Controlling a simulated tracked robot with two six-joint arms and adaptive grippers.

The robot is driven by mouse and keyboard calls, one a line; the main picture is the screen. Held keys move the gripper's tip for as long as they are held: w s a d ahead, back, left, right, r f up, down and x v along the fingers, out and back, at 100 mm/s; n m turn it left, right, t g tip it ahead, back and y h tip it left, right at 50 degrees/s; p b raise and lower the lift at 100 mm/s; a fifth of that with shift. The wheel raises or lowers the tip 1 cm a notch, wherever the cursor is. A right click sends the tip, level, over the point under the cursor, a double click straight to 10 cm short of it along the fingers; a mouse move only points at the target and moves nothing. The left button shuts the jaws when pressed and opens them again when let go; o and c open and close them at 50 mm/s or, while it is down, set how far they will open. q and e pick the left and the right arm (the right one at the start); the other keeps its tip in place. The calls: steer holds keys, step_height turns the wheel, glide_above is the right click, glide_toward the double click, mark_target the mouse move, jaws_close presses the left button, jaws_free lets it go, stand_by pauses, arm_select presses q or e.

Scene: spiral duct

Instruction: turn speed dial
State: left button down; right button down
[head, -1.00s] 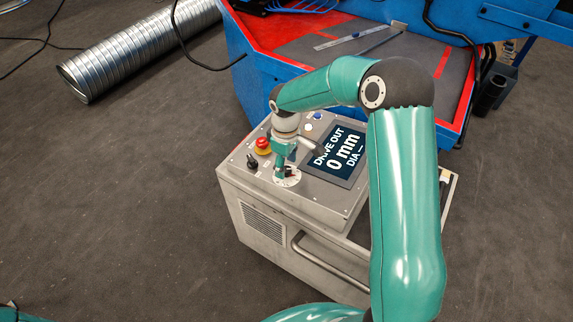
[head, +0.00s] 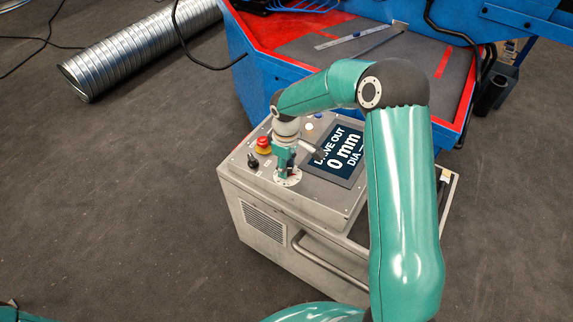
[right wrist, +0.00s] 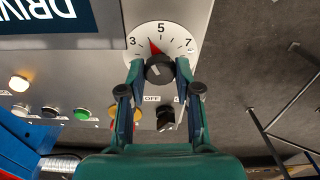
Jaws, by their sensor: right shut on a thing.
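The speed dial is a white numbered disc (right wrist: 180,33) with a black knob (right wrist: 159,69); numbers 3, 5 and 7 show in the right wrist view. A red pointer on it lies between 3 and 5, nearer 5. In the head view the dial plate (head: 288,179) is on top of the grey control box (head: 300,205). My right gripper (right wrist: 159,75) is shut on the knob, one finger on each side; in the head view it (head: 286,171) points down and hides the knob. My left gripper is not in view.
A red emergency button (head: 263,145) and a black selector (head: 252,161) sit close beside the dial. The screen (head: 342,158) reads "DRIVE OUT 0 mm". A blue machine (head: 240,80) stands behind, a spiral duct (head: 140,45) at back left.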

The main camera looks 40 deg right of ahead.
steer(key=shift+f+m+b, duration=0.15)
steer(key=shift+m+b, duration=0.75)
steer(key=shift+b, duration=0.35)
steer(key=m+h+b, duration=0.1)
steer(key=m+b, duration=0.3)
steer(key=m, duration=0.1)
steer(key=shift+w+b, duration=0.1)
steer(key=shift+b, duration=0.25)
steer(key=m+b, duration=0.2)
steer(key=m, duration=0.2)
steer(key=shift+m+h+b, duration=0.3)
steer(key=shift+b, duration=0.1)
steer(key=m, duration=0.2)
steer(key=m+b, duration=0.1)
steer(key=m, duration=0.1)
steer(key=shift+a+r+g, duration=0.1)
steer(key=shift+r+g, duration=0.1)
steer(key=shift+g, duration=0.1)
steer(key=shift+m+b, duration=0.3)
steer(key=c, duration=0.8)
jaws_free()
steer(key=shift+a, duration=0.1)
